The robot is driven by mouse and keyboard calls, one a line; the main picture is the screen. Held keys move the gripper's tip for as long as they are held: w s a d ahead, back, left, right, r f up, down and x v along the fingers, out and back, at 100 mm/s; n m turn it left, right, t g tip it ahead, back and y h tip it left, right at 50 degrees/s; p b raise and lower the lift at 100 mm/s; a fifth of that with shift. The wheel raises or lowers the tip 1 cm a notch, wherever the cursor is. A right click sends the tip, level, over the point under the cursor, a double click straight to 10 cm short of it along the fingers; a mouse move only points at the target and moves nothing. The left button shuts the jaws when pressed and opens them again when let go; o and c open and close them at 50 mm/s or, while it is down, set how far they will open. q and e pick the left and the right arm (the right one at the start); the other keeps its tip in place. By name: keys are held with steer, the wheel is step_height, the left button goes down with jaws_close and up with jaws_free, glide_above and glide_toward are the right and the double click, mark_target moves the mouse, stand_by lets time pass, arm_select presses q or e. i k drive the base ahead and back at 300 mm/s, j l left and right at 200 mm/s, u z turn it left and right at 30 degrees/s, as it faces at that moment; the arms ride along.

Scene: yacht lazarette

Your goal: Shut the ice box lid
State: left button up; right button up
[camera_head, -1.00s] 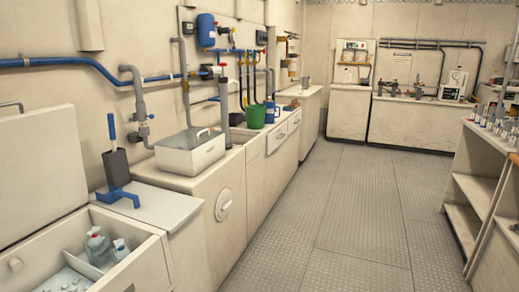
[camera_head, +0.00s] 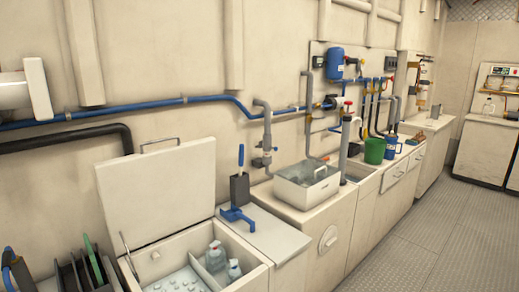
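The ice box (camera_head: 248,276) stands at the lower middle of the head view, with its top open. Its white lid (camera_head: 158,193) stands raised and leans back near the wall, with a metal handle (camera_head: 160,144) on its upper edge. A thin stay (camera_head: 129,256) shows at the lid's left side. Inside are clear bottles (camera_head: 215,257) and a pale studded bottom. Neither of my grippers shows in the view.
A blue-handled dark tool (camera_head: 240,186) stands in a blue holder on the counter right of the ice box. A white bin (camera_head: 307,186) sits further right. Dark upright racks (camera_head: 83,272) stand left of the lid. Open floor (camera_head: 415,240) lies at the right.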

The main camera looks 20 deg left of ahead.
mark_target(147, 197)
steer(key=u, duration=1.4)
